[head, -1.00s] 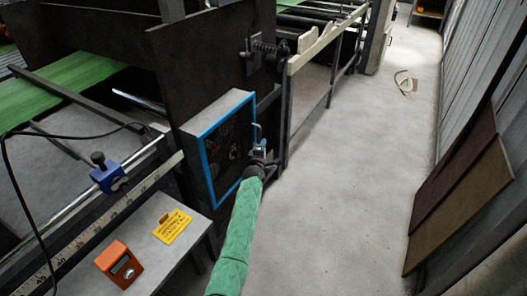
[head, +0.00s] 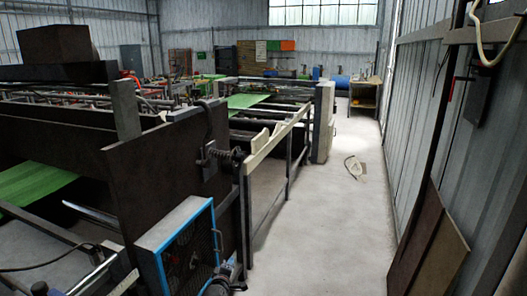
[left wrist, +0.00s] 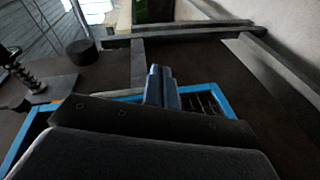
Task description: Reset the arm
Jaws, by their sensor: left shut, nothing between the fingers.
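My left gripper (head: 226,271) is at the bottom edge of the head view, close to the right side of a blue-framed box (head: 150,262) with a dark mesh front. In the left wrist view the two fingers (left wrist: 162,86) are together with nothing between them. Part of the blue frame (left wrist: 232,112) shows behind and beside the fingers there. I cannot tell whether the fingers touch the box. Most of my left arm is below the head view. My right gripper is not in view.
A railing (head: 262,152) runs away beyond the box. Green sacking (head: 32,184) lies in the machine at left. Brown boards (head: 432,240) lean on the right wall. The pale floor aisle (head: 330,225) is mostly clear, with a small loose item (head: 354,167) farther along.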

